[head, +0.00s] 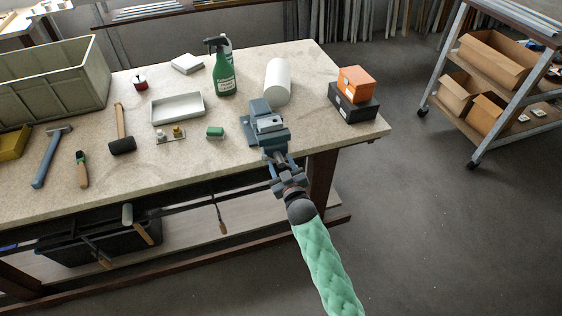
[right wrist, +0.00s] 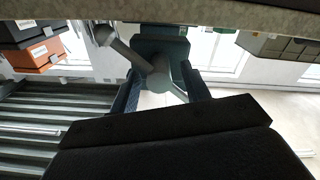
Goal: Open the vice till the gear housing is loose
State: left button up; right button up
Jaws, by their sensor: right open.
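The blue-grey vice (head: 258,108) is fixed at the front edge of the bench, right of its middle. A light grey metal block, seemingly the gear housing (head: 268,124), sits at its jaws; whether it is gripped I cannot tell. My right gripper (head: 283,170), on a green-sleeved arm, is just in front of the vice's screw end. In the right wrist view its open fingers (right wrist: 163,92) stand on either side of the vice's grey handle bar (right wrist: 152,68), which slants between them; contact is unclear. My left gripper is not in view.
The bench top (head: 70,186) holds a white tray (head: 178,108), a mallet (head: 122,145), a green spray bottle (head: 222,75), a white cylinder (head: 278,82) and an orange box on a black box (head: 353,104). Clamps hang below the front edge.

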jog(key=shift+w, duration=0.2)
grip_shut()
jog(key=shift+w, duration=0.1)
